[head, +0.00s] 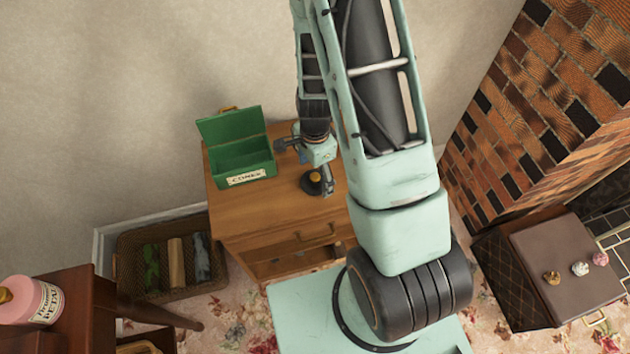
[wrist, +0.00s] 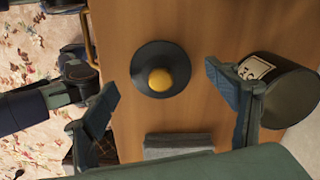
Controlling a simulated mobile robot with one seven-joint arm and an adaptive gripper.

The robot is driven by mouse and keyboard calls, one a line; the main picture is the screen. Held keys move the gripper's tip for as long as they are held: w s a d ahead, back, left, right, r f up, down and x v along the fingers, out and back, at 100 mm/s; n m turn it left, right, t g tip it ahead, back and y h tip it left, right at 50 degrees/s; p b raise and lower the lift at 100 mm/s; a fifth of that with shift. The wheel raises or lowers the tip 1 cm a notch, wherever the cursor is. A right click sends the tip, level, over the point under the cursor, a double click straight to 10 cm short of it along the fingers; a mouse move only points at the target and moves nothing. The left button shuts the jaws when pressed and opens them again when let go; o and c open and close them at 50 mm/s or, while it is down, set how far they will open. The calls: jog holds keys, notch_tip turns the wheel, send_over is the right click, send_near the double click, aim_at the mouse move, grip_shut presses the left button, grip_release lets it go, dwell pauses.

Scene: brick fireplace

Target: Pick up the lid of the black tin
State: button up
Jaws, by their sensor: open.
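The lid is a round black disc with a yellow knob, lying on the wooden cabinet top. It shows in the wrist view (wrist: 145,84) and the head view (head: 309,189). The black tin (wrist: 290,98), a dark round can with a pale label, is at the right of the wrist view, apart from the lid. I cannot clearly make it out in the head view. My gripper (wrist: 161,80) is open and empty, its two fingers on either side of the lid in the picture. In the head view my gripper (head: 325,178) overlaps the lid's right part; contact is unclear.
An open green box (head: 243,160) stands left of my gripper on the wooden cabinet (head: 235,220). A grey slab (wrist: 180,139) shows below the lid in the wrist view. A crate (head: 130,285) stands on the floor at left. A brown chest (head: 560,250) stands at right.

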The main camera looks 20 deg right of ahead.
jog(key=shift+w+f, duration=0.1)
jog(key=shift+f, duration=0.65)
jog(key=c, duration=1.1)
jog(key=shift+r, duration=0.15)
